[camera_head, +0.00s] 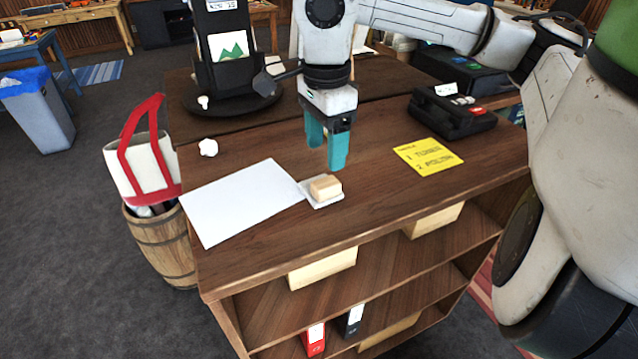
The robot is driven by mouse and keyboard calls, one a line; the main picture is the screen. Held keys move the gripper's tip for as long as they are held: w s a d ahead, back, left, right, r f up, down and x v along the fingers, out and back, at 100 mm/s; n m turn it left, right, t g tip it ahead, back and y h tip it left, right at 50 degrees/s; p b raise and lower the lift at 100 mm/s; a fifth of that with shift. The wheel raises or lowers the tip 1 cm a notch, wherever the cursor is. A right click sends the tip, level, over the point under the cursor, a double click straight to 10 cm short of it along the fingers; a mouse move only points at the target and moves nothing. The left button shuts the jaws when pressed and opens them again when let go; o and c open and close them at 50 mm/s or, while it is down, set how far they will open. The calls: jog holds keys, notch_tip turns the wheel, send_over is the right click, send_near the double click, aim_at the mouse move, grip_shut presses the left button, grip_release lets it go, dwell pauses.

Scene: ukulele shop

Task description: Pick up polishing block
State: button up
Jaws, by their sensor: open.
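The polishing block appears to be the small tan block (325,187), which rests on a small white square pad (308,198) near the front of the wooden counter (272,242). My gripper (328,158) has teal fingers pointing down. It is open, with nothing visible between the fingers. In the picture it hangs just above and behind the block, apart from it. The exact height of the fingertips over the counter is hard to tell.
A white paper sheet (243,200) lies left of the pad. A yellow note (428,155) and a black device (452,112) lie to the right. A crumpled white ball (208,147) is at left. A dark stand (232,80) stands at the back.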

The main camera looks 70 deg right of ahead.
aim_at(326, 182)
notch_tip(326, 182, down, 3)
jog(key=shift+r, duration=0.15)
jog(key=shift+s+f+p, duration=0.1)
jog(key=shift+f+p, duration=1)
jog(key=shift+f, duration=1.55)
jog(key=c, duration=1.1)
jog(key=shift+c, duration=0.2)
